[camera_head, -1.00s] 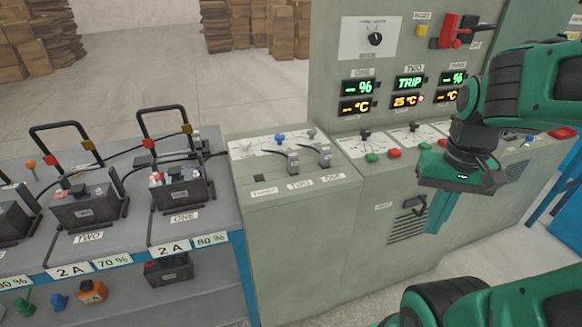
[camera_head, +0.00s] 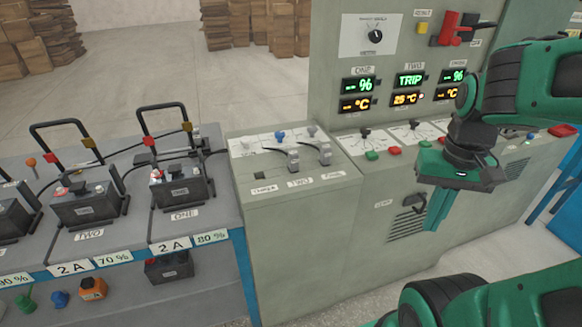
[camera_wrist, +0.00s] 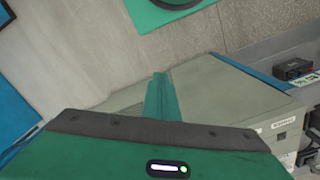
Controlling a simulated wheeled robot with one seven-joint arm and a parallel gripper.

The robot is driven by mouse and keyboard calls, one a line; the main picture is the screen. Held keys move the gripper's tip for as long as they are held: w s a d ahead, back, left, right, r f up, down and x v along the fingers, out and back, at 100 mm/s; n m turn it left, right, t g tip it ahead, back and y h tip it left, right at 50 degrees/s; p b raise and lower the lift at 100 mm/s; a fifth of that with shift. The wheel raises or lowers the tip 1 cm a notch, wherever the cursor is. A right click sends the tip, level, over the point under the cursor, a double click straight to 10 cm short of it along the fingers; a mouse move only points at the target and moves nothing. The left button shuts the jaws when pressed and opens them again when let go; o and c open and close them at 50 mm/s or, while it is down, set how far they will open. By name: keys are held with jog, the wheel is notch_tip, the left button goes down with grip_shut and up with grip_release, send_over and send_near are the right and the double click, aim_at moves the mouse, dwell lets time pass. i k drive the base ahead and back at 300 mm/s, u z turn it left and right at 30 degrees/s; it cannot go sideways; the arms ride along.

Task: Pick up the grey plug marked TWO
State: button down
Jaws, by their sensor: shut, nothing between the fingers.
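The grey plug labelled TWO (camera_head: 293,160) appears to be the left of two grey plugs standing in the sloped top of the grey console; the label TWO (camera_head: 300,182) is below it. A similar grey plug (camera_head: 325,153) stands to its right. My gripper (camera_head: 437,212) hangs well to the right of the plugs, in front of the console, pointing down. Its green fingers are shut with nothing between them. In the wrist view the closed fingers (camera_wrist: 159,98) show over the floor and a grey cabinet; I cannot make out the plug there.
Batteries labelled TWO (camera_head: 88,206) and ONE (camera_head: 183,190), with upright black handles, stand on the grey bench at left. A dark square opening (camera_head: 260,184) is left of the plugs. The tall panel (camera_head: 335,60) with displays rises behind. Floor in front is clear.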

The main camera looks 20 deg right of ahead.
aim_at(293, 155)
jog(key=z, duration=2.35)
jog(key=k, duration=1.7)
jog(key=u, duration=0.7)
jog(key=i, duration=1)
